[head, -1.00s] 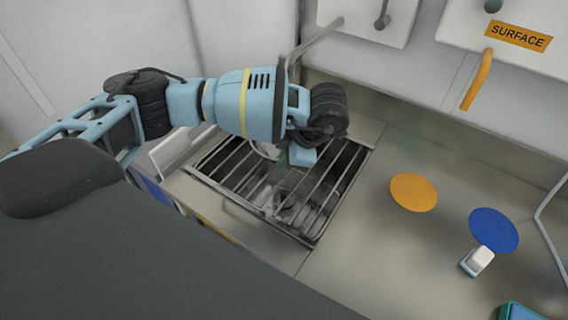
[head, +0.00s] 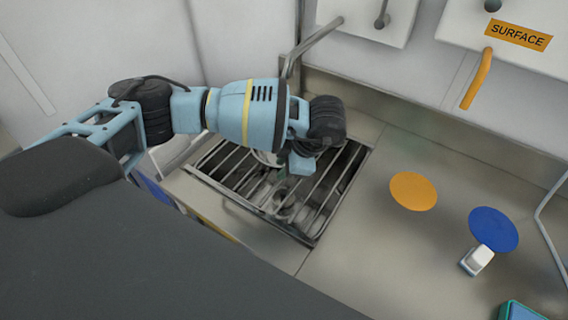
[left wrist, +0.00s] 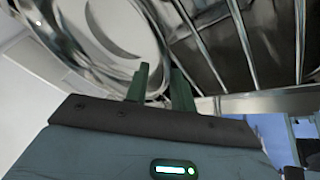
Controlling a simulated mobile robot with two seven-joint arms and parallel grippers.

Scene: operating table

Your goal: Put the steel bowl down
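The steel bowl (left wrist: 105,35) fills the upper left of the left wrist view, shiny and round, seen from close by. In the head view only a small pale piece of the bowl (head: 267,158) shows beside my left gripper (head: 300,165), over the wire rack; the wrist hides the rest. I cannot tell whether the bowl touches the rack. My right gripper is not in view.
A wire rack (head: 322,195) covers the sink-like recess in the steel counter (head: 350,255). An orange disc (head: 413,191) and a blue disc (head: 493,229) lie to the right. A metal spout-like bar (head: 312,45) rises behind my left arm.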

